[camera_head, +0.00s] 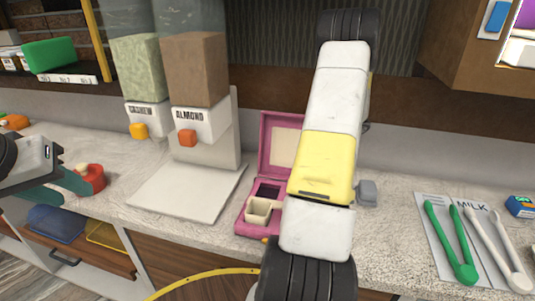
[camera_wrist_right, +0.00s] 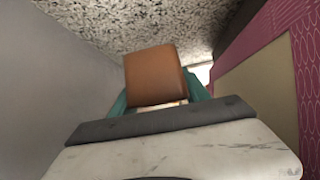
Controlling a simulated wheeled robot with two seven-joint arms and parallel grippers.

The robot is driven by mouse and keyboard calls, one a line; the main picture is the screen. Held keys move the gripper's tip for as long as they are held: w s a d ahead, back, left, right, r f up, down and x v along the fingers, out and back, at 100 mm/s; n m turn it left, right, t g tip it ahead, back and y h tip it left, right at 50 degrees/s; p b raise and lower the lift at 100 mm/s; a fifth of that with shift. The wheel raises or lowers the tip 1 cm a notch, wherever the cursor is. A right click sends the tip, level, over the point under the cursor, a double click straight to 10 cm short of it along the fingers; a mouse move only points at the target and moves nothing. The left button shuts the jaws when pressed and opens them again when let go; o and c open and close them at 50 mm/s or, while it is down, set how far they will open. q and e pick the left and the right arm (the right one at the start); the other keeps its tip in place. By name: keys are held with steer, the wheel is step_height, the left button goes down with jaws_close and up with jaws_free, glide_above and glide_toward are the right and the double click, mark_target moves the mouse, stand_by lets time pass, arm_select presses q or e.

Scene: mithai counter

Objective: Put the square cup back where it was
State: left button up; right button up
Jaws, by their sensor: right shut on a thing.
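The square cup (camera_head: 258,211) is small and cream. It is at the open pink box (camera_head: 249,228), left of my right arm, its handle running right behind that arm. I cannot tell whether it touches the box. My right gripper is hidden in the head view. In the right wrist view its teal fingers (camera_wrist_right: 158,100) close around a brown block-like piece with a pale edge, which I take for part of the cup. My left gripper (camera_head: 66,184) is at the far left, its teal fingers by a red round thing (camera_head: 92,178); its opening is unclear.
Behind stand the cashew (camera_head: 147,115) and almond (camera_head: 203,125) dispensers, with a bare pale tray (camera_head: 175,203) in front. The box's lid (camera_head: 278,140) stands up at the back.

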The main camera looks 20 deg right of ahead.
steer(key=shift+w+a+f, duration=0.1)
steer(key=shift+f, duration=1.65)
steer(key=shift+f, duration=0.15)
steer(key=o, duration=1.6)
steer(key=shift+c, duration=0.2)
